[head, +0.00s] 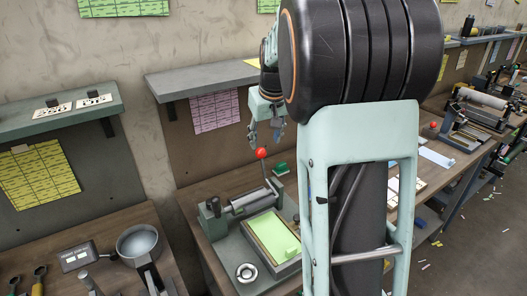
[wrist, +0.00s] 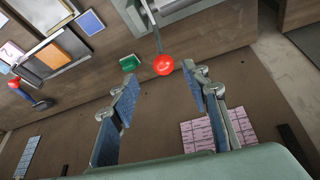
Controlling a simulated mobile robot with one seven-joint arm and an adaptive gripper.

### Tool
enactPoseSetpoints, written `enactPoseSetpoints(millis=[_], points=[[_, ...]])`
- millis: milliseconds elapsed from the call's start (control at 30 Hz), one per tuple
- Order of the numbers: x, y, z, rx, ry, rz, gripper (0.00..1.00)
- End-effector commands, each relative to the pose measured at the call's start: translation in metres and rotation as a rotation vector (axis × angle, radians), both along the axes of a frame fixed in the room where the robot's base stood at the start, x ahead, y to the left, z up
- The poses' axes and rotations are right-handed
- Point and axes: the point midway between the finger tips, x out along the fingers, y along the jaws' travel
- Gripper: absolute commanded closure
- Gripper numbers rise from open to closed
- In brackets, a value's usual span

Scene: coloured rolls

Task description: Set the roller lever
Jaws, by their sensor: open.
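The roller lever is a thin grey rod with a red ball knob (head: 261,153), rising beside the grey roller (head: 252,201) on the bench. In the wrist view the red knob (wrist: 163,65) appears between and just beyond my fingertips, with the rod running up from it to the press. My gripper (head: 265,142) is above the knob in the head view, fingers pointing down. In the wrist view my gripper (wrist: 160,76) is open and empty, its blue-padded fingers spread on either side of the knob. I see no contact with the knob.
A tray with a light green sheet (head: 272,235) lies before the roller. A small green block (head: 281,168) stands close to the lever. A grey shelf (head: 200,80) juts from the wall behind. Another red-knobbed lever (wrist: 14,84) is further along the bench.

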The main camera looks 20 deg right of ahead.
Motion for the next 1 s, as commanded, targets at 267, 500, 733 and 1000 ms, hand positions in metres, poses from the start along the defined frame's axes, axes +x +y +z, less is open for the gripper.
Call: enactPoseSetpoints(millis=[267, 500, 733, 1000], points=[[0.012, 0.001, -0.034, 0.003, 0.01, 0.008, 0.57], [0.029, -0.002, -0.075, 0.002, 0.007, 0.007, 0.57], [0.039, -0.003, -0.095, 0.003, 0.003, 0.006, 0.57], [0.041, -0.004, -0.099, 0.002, 0.002, 0.006, 0.57]])
